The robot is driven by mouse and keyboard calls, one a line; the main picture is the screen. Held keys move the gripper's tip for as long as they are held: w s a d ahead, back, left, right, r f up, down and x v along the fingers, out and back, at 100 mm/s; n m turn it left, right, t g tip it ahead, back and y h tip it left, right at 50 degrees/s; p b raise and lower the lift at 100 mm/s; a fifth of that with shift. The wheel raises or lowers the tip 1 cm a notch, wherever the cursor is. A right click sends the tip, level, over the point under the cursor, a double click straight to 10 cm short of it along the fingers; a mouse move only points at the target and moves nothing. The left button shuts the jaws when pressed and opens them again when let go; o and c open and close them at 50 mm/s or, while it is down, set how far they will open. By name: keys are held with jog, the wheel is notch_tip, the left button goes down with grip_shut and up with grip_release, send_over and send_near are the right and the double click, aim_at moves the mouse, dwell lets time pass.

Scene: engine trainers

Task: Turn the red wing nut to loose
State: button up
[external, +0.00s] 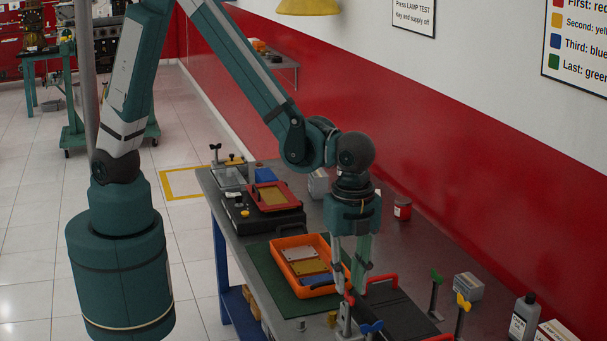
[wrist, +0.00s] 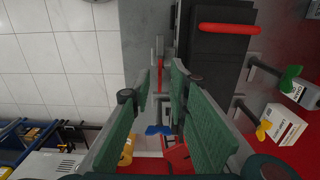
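The red wing nut (external: 350,299) sits on a metal post at the bench's near edge, just under my fingertips in the external view. In the wrist view the red wing nut (wrist: 160,76) appears as a thin red strip, seen nearly edge-on, lying in the gap between the fingertips. My gripper (external: 349,282) points down with its fingers apart. The wrist view also shows my gripper (wrist: 160,88) open, with space on both sides of the red strip and no clear contact. The finger nearest the external camera partly hides the nut there.
Blue (external: 371,327), green (external: 437,276) and yellow (external: 464,303) wing nuts stand on posts around a dark box with red handles (external: 395,315). An orange tray (external: 277,258) lies left of my gripper. A bottle (external: 523,318) and cartons stand at the right.

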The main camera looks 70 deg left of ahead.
aim_at(346, 312)
jog(key=shift+f, duration=1.3)
grip_shut()
